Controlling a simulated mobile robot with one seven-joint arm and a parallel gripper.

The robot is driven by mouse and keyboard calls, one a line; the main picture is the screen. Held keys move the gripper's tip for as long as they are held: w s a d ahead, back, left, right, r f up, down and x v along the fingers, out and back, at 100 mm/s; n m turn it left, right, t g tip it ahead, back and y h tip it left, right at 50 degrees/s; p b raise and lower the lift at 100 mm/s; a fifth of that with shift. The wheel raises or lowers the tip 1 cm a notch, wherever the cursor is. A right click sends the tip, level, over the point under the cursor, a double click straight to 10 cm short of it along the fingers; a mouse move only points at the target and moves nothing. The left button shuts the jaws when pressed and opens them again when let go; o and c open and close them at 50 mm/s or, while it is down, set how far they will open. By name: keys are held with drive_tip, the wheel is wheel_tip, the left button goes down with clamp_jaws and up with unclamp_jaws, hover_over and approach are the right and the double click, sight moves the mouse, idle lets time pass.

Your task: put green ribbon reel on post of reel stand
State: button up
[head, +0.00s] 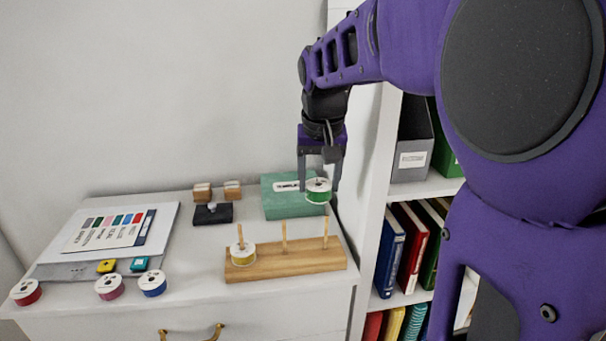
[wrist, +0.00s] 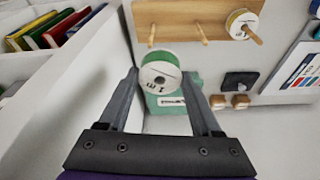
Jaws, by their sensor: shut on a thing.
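The green ribbon reel (head: 318,191) has white faces and a centre hole. My gripper (head: 318,186) is shut on it and holds it above the cabinet top, in front of the green box. In the wrist view the reel (wrist: 160,74) sits between the fingertips (wrist: 162,80). The wooden reel stand (head: 290,262) lies in front and to the left of the reel, with three upright posts. A yellow reel (head: 243,255) is on the left post (head: 240,235). The middle post (head: 284,238) and right post (head: 325,230) are bare.
A green box (head: 285,205) stands behind the stand. Red (head: 25,292), pink (head: 110,287) and blue (head: 152,283) reels lie along the front left. A dark pad (head: 213,214) and wooden blocks (head: 202,193) are at the back. A bookshelf (head: 375,200) adjoins the right side.

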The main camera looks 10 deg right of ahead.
sight(327, 220)
drive_tip(key=shift+s+d, duration=0.15)
drive_tip(key=shift+d, duration=0.75)
drive_tip(key=shift+f, duration=0.15)
drive_tip(key=shift+f+b, duration=2.75)
drive_tip(key=shift+f, duration=0.5)
drive_tip(key=shift+f+b, duration=0.45)
drive_tip(key=shift+f, duration=1.05)
drive_tip(key=o, duration=1.4)
